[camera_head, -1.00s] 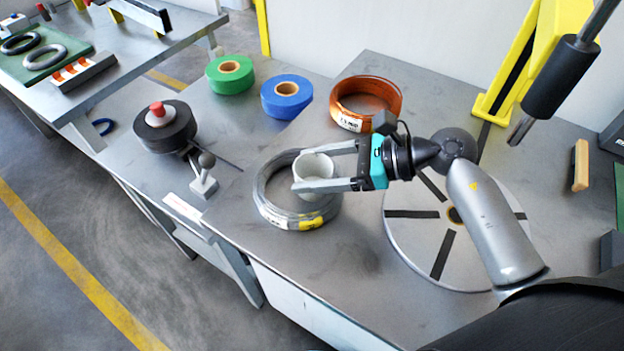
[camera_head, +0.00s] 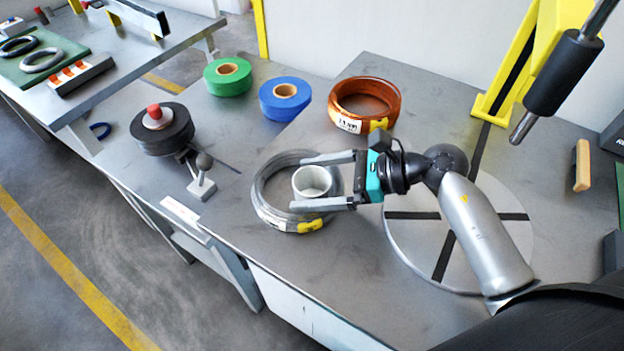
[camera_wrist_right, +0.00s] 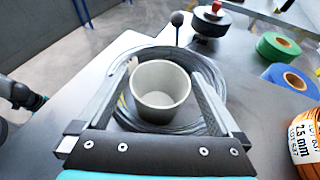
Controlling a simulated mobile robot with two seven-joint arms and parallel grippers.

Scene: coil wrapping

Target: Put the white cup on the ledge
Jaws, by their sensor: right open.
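The white cup (camera_head: 312,182) stands upright inside the ring of the grey wire coil (camera_head: 270,212) on the table. My right gripper (camera_head: 297,183) is open, with one finger on each side of the cup. In the right wrist view the cup (camera_wrist_right: 160,92) is between the spread fingers, with a gap on both sides. The cup looks empty. A dark and teal part at the left edge of that view looks like my left gripper (camera_wrist_right: 28,98); its fingers cannot be made out. I cannot tell which surface is the ledge.
An orange coil (camera_head: 352,100) lies behind the gripper. A blue roll (camera_head: 272,106), a green roll (camera_head: 215,84) and a black spool (camera_head: 172,135) are at the left. A round turntable plate (camera_head: 415,240) is under my right arm. The front table surface is clear.

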